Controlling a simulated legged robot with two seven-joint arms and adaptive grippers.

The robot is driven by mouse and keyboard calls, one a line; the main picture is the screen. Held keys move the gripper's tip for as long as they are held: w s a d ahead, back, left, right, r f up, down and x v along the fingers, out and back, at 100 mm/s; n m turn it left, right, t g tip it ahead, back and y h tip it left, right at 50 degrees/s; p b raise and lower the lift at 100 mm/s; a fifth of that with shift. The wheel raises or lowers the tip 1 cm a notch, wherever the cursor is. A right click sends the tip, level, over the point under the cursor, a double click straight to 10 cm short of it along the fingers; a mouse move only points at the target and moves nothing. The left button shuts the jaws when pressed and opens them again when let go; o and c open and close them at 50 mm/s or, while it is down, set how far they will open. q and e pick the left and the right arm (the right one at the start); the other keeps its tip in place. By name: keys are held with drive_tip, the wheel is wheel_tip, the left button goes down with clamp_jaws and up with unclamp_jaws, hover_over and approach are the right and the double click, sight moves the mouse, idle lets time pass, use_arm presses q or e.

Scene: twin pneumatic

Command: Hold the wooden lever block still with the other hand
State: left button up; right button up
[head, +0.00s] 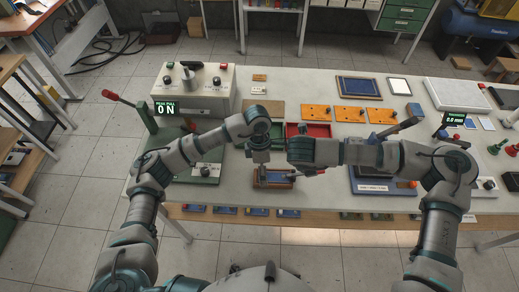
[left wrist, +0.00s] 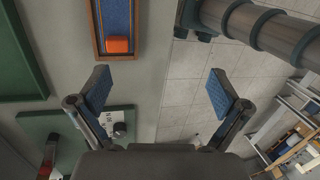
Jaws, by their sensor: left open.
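A wooden-edged block with a blue inlay (head: 272,183) lies near the table's front edge in the head view; it is the likeliest match for the wooden lever block. The left wrist view shows its wooden rim (left wrist: 97,30) and an orange-red piece (left wrist: 117,45) at its near end. My left gripper (head: 258,157) is above it in the head view. In the left wrist view that gripper (left wrist: 160,88) is open with nothing between its fingers, and the block is ahead and left. My right arm reaches in from the right beside the block; its fingers are not clear.
A green base with a red-knobbed lever (head: 145,118) stands at left, before a grey control box (head: 195,88). A red tray (head: 318,130) and orange plates (head: 350,114) lie behind my grippers. My right forearm (left wrist: 270,30) crosses the left wrist view's upper right.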

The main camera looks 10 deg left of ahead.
use_arm(q)
drive_tip(key=w+a+r+t+y, duration=0.1)
drive_tip(key=w+r+t, duration=0.1)
drive_tip(key=w+r, duration=0.25)
drive_tip(key=shift+m, duration=0.4)
drive_tip(key=f, duration=1.5)
drive_tip(key=shift+s+a, duration=0.15)
drive_tip(key=shift+a, duration=0.05)
drive_tip(key=shift+d+f, duration=0.1)
drive_tip(key=shift+f, duration=0.6)
use_arm(e)
drive_tip(key=shift+d, duration=0.35)
